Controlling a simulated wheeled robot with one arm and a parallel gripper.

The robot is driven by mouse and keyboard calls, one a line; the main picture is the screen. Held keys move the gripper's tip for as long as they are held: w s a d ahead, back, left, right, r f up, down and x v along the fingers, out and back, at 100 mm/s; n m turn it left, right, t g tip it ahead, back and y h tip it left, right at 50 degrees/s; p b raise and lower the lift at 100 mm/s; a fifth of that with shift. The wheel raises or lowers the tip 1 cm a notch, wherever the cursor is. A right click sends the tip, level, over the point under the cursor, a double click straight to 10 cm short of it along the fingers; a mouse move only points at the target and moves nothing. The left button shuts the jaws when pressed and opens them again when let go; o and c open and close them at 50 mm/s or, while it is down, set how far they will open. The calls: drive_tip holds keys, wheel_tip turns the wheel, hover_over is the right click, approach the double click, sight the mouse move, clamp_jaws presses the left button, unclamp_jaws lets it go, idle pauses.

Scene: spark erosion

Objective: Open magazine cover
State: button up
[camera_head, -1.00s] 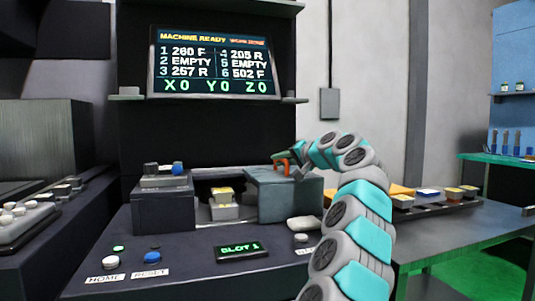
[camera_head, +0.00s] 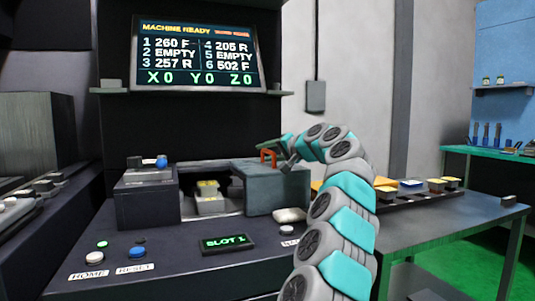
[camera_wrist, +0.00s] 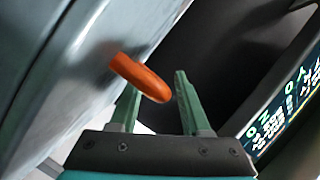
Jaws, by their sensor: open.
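The magazine cover (camera_head: 278,192) is a blue-grey box on the dark console in the head view. An orange handle (camera_head: 268,154) stands on its top. To its left, an open gap shows pale blocks with yellow tops (camera_head: 208,190). My gripper (camera_head: 276,155) is at the handle, above the cover. In the wrist view, my gripper (camera_wrist: 157,88) is open. The orange handle (camera_wrist: 142,77) reaches between the fingertips, near the left finger. I cannot tell whether they touch. The cover (camera_wrist: 75,55) fills the upper left there.
A dark box (camera_head: 147,200) with a blue knob stands left of the gap. The console carries a SLOT 1 display (camera_head: 227,243) and buttons. A screen (camera_head: 196,52) hangs behind. A side table (camera_head: 450,212) on the right holds a rack of blocks.

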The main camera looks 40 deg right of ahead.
drive_tip(key=shift+b+v, duration=0.75)
drive_tip(key=shift+v, duration=3.15)
